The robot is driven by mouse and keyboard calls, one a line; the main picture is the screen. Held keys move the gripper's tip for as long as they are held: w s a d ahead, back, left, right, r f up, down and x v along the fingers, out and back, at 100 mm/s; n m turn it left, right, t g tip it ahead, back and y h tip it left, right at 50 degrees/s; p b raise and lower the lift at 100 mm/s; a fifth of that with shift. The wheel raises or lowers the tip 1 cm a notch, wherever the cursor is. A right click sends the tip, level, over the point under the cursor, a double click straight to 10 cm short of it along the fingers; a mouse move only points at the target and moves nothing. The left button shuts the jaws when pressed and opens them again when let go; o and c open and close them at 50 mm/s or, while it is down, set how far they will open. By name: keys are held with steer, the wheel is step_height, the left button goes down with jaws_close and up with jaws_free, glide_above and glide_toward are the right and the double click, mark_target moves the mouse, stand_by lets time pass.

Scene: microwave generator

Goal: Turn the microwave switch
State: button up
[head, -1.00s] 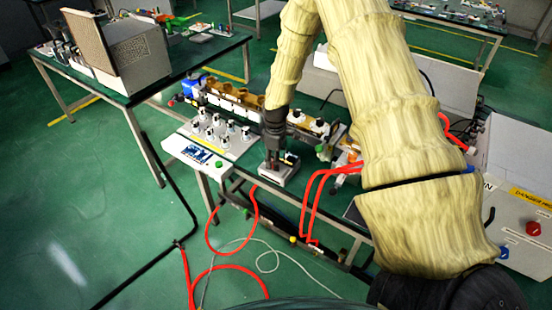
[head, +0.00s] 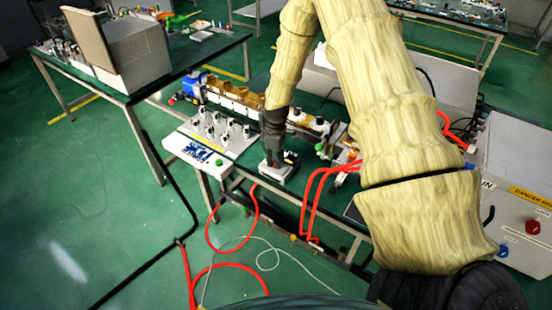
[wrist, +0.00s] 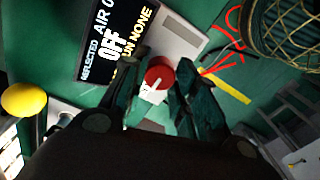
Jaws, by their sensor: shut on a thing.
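The switch is a red round knob (wrist: 160,74) with a white pointer line, seen in the wrist view. It sits on a pale box beside a black display (wrist: 108,38) that reads OFF. My gripper (wrist: 156,84) has one finger on each side of the knob and is shut on it. In the head view my gripper (head: 273,160) points down onto the small pale switch box (head: 277,174) at the table's front edge. The knob is hidden there by the fingers.
A white panel with a blue board (head: 196,150) and several black-and-white knobs (head: 218,128) stand left of the box. Red hoses (head: 312,205) loop at its right and front. A control cabinet (head: 520,225) stands at the far right.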

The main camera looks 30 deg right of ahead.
steer(key=shift+m, duration=0.4)
steer(key=m+b, duration=0.1)
steer(key=m, duration=0.3)
steer(key=shift+m+b, duration=0.35)
steer(key=shift+m, duration=0.05)
steer(key=m+b, duration=0.1)
steer(key=m, duration=0.5)
steer(key=shift+r, duration=0.1)
steer(key=o, duration=1)
step_height(320, 180, up, 12)
steer(key=shift+f, duration=0.1)
